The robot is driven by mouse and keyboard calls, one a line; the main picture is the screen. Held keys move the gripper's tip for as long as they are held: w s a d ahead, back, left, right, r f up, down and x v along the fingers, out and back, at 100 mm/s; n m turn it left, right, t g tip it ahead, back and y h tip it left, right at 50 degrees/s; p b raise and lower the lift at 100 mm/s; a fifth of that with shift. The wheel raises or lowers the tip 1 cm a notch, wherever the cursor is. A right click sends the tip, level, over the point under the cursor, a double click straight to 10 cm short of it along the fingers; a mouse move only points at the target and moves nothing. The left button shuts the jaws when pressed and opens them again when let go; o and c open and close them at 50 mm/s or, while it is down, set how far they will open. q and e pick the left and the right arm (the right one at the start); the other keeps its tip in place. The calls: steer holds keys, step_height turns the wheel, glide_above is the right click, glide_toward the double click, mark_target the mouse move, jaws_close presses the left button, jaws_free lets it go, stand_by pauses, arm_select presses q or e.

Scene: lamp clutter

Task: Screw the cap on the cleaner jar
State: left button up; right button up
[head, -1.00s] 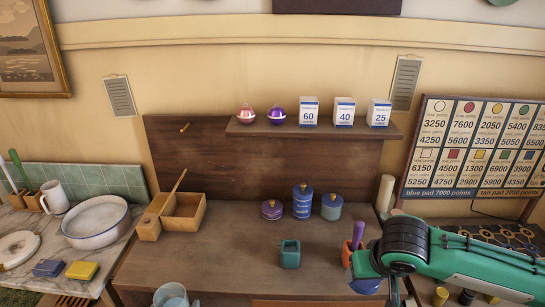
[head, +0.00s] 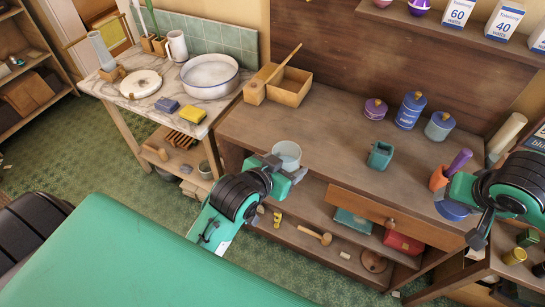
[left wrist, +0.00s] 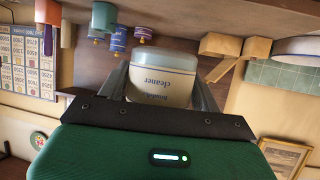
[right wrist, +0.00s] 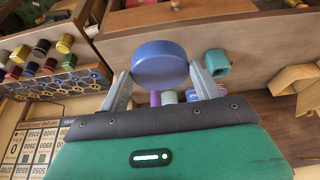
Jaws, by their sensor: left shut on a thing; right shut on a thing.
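The cleaner jar (head: 286,152), pale with a glassy rim, is at the workbench's front left edge. My left gripper (head: 284,171) is shut around its side. In the left wrist view the jar (left wrist: 160,82) shows its "cleaner" lettering upside down between the fingers. No cap shows on the jar. My right gripper (head: 453,199) is shut on a round blue cap (head: 452,211) near the bench's right front. The cap (right wrist: 160,62) also shows between the fingers in the right wrist view. Jar and cap are well apart.
A teal cup (head: 380,155), several lidded canisters (head: 410,110) and a wooden box (head: 290,87) stand on the bench. The bench (head: 330,130) is clear between jar and teal cup.

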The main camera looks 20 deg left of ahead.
arm_select(q)
steer(key=w+d+m+g+h, duration=0.2)
steer(key=w+d+m+h, duration=0.3)
steer(key=d, duration=0.6)
steer(key=shift+r+m+g+h, duration=0.3)
steer(key=shift+r+g, duration=0.1)
steer(key=shift+r, duration=0.05)
arm_select(e)
steer(key=w+a+r+n+g+y, duration=0.1)
steer(key=a+r+n, duration=0.2)
steer(key=a+n, duration=0.3)
steer(key=a+r+n+g+y, duration=0.2)
steer(key=a+r+n, duration=0.2)
steer(key=a, duration=0.7)
steer(key=w+a+r+n+g+y, duration=0.1)
steer(key=a+r+n, duration=0.2)
steer(key=a+n, duration=0.5)
steer(key=shift+w+a+r+n+g, duration=0.3)
steer(key=shift+r+n+g, duration=0.1)
steer(key=shift+n, duration=0.1)
steer(key=shift+f, duration=0.1)
steer(key=shift+f, duration=1.9)
steer(key=shift+y, duration=0.3)
